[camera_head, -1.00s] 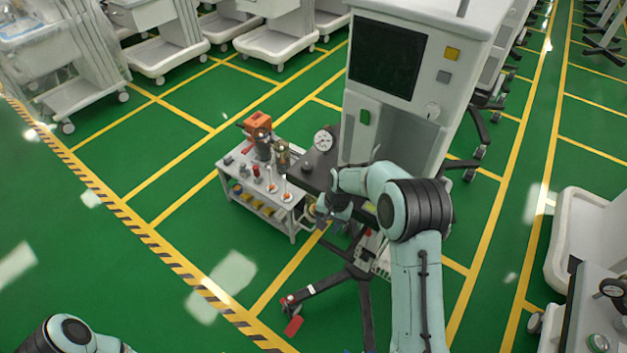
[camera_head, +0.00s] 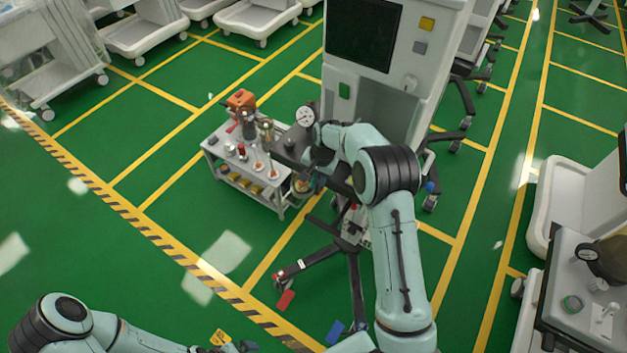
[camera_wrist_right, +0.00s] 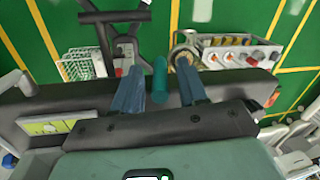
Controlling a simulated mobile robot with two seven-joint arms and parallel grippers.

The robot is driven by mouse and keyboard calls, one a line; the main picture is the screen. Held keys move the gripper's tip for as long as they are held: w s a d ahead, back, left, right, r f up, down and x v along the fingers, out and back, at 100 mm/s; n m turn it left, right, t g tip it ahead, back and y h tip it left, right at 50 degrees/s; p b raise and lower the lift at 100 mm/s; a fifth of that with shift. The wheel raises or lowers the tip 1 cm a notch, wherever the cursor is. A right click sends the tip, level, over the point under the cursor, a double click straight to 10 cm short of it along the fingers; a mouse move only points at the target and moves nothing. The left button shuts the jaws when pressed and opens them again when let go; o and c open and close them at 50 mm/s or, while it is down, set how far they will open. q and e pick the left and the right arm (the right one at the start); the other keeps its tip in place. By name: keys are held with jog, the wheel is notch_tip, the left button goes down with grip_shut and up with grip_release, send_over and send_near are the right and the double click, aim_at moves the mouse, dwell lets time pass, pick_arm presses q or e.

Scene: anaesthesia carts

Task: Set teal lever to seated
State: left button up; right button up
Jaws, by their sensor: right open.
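The teal lever (camera_wrist_right: 160,76) shows as a short upright teal cylinder in the right wrist view, at the edge of a black beam. My right gripper (camera_wrist_right: 160,84) is open, with one blue-grey finger on each side of the lever and a gap on both sides. In the head view my right gripper (camera_head: 308,174) is small and dark, at the front of the machine's black shelf; the lever cannot be made out there. My left gripper (camera_head: 240,346) shows only in part at the bottom edge, and its jaws are unclear.
The tall white anaesthesia machine (camera_head: 398,68) stands behind my right arm. A small grey cart (camera_head: 228,170) with bottles and an orange device stands left of my right gripper. Black machine legs (camera_head: 318,262) spread below. Green floor is open at left.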

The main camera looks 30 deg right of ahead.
jog(key=shift+w+a+f, duration=0.1)
jog(key=shift+f, duration=0.75)
